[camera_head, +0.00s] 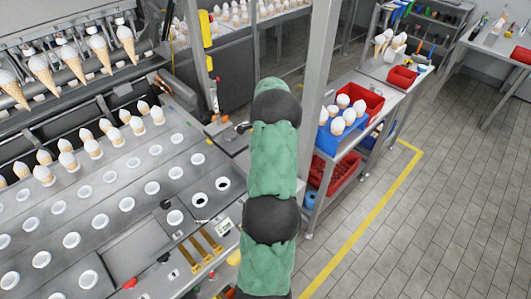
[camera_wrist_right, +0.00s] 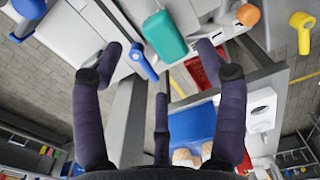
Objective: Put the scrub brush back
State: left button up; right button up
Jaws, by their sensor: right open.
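My right gripper (camera_wrist_right: 158,50) is open in the right wrist view, its dark padded fingers spread to left and right, with nothing gripped. A green rounded block (camera_wrist_right: 165,37) shows in the gap between the fingertips, seemingly beyond them. A blue tool with a round head (camera_wrist_right: 143,62) lies just left of it, near the left fingertip. I cannot tell for certain which of these is the scrub brush. In the head view my green-sleeved right arm hides its own gripper and whatever is under it. My left gripper is not in view.
A blue bin (camera_head: 328,141) of white-topped cones and a red bin (camera_head: 372,96) stand on a shelf right of a grey post (camera_head: 318,80). The cone machine (camera_head: 110,205) fills the left. A yellow-lined tiled floor (camera_head: 420,220) is clear at right.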

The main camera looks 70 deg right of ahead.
notch_tip(320, 180, up, 6)
jog(key=shift+f, duration=0.15)
dwell(0.3)
